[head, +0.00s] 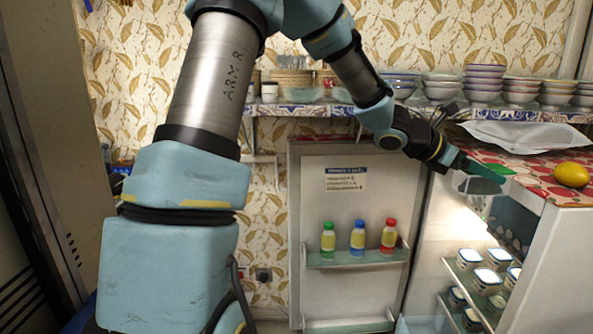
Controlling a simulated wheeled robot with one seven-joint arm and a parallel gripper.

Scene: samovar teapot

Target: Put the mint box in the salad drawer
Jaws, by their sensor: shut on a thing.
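My gripper (460,163) is at the upper right, in front of the open fridge's top edge. It is shut on the mint box (482,186), a small clear-grey box with a green lid (489,170). The box hangs in the air near the top of the fridge opening; I cannot tell whether it touches the fridge. The fingertips are small and partly hidden. A pale blue bin edge (422,325) shows low in the fridge at the bottom of the picture. It may be the salad drawer; most of it is cut off.
The fridge door (345,200) stands open, with green-, blue- and red-capped bottles (357,238) on its shelf. Several small jars (487,279) fill the inner shelves at right. Bowls line the shelf (310,108) behind.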

